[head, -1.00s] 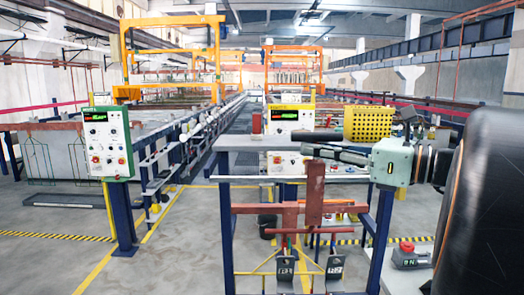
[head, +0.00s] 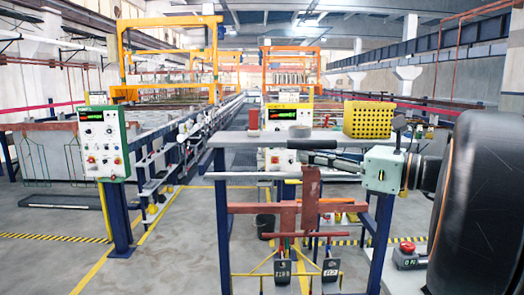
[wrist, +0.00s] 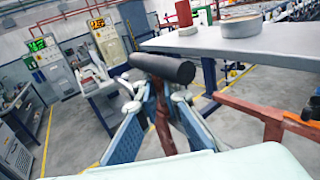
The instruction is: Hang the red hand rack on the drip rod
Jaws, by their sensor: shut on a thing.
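The red hand rack (head: 311,186) hangs upright from my gripper (head: 325,158), in front of the table frame. It has a dark cylindrical handle (wrist: 163,67) at the top. In the wrist view my gripper's fingers (wrist: 158,112) are closed about the rack's red stem (wrist: 163,122), below the handle. The rack's lower red crossbar (head: 300,235) carries two dark tagged plates (head: 282,272). A pale horizontal rod (head: 252,175), apparently the drip rod, runs along the front below the tabletop. The rack's spine crosses in front of it. I cannot tell whether they touch.
The grey tabletop (head: 238,139) holds a red cup-like container (head: 253,117) and a yellow perforated basket (head: 369,119). A fixed red beam (head: 245,208) lies close behind the rack. Blue posts (head: 224,240) flank it.

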